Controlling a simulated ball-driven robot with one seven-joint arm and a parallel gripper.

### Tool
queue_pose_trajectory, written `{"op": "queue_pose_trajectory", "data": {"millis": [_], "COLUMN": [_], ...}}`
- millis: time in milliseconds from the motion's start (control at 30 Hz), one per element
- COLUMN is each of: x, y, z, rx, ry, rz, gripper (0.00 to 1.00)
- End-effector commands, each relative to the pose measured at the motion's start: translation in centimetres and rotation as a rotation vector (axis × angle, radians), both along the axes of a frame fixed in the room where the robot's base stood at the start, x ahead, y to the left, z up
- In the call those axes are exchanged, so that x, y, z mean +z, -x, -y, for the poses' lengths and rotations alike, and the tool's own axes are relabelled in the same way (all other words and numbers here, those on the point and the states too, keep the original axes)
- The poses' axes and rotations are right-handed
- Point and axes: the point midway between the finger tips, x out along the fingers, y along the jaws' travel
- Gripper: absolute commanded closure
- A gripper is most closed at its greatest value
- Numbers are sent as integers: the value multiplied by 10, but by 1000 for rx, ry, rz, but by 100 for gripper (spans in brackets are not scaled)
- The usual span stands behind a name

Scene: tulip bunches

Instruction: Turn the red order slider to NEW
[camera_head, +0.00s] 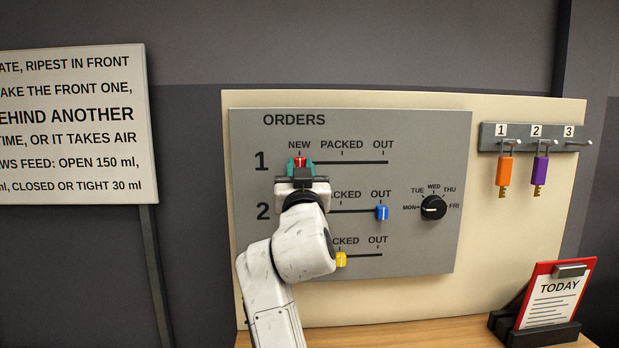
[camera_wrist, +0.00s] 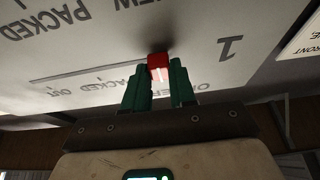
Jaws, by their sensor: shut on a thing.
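The red order slider (camera_head: 300,162) is on row 1 of the grey ORDERS panel (camera_head: 420,130), under the NEW mark at the left end of its track. My gripper (camera_head: 298,168) has its green fingers on either side of the red slider and is shut on it. The wrist view also shows the red slider (camera_wrist: 157,68) between the green fingertips (camera_wrist: 159,80), with the panel upside down behind it.
The blue slider (camera_head: 382,213) is at OUT on row 2. A yellow slider (camera_head: 341,260) sits below, near PACKED. A black day dial (camera_head: 433,207) is right of the tracks. Orange (camera_head: 506,171) and purple (camera_head: 541,171) key tags hang at right. A red clipboard (camera_head: 553,295) stands on the ledge.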

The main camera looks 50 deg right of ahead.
Motion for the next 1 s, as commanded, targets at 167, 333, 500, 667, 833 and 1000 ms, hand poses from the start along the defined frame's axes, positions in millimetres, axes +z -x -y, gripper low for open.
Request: {"op": "queue_pose_trajectory", "data": {"millis": [167, 333, 500, 667, 833, 1000], "x": [0, 0, 0, 0, -1, -6], "y": [-1, -1, -1, 0, 0, 1], "z": [0, 0, 0, 0, 0, 2], "rx": [1, 1, 1, 0, 0, 0], "ry": [0, -1, -1, -1, -1, 1], "rz": [-2, -1, -1, -1, -1, -1], "gripper": [100, 69, 53, 49, 49, 49]}}
